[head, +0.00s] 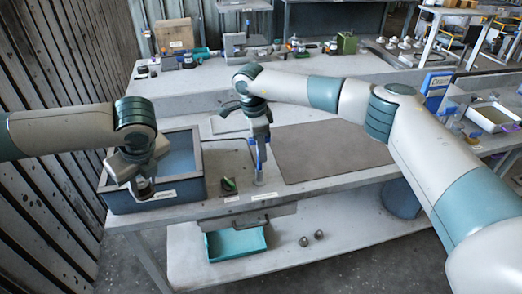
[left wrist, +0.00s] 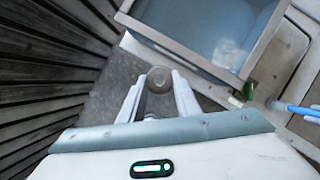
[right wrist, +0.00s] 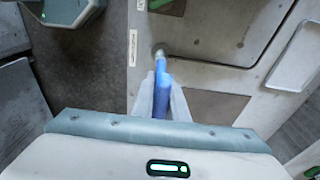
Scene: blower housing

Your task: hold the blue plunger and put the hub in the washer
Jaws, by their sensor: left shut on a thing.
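My left gripper (head: 143,181) is shut on the hub (left wrist: 159,79), a grey round part with a small centre mark. In the head view the hub (head: 144,189) shows in front of the washer's front wall; in the left wrist view it is over the floor beside the washer.
A green switch (head: 229,184) sits between washer and plunger. A dark mat (head: 330,150) lies to the right on the bench. A wooden wall runs along the left.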

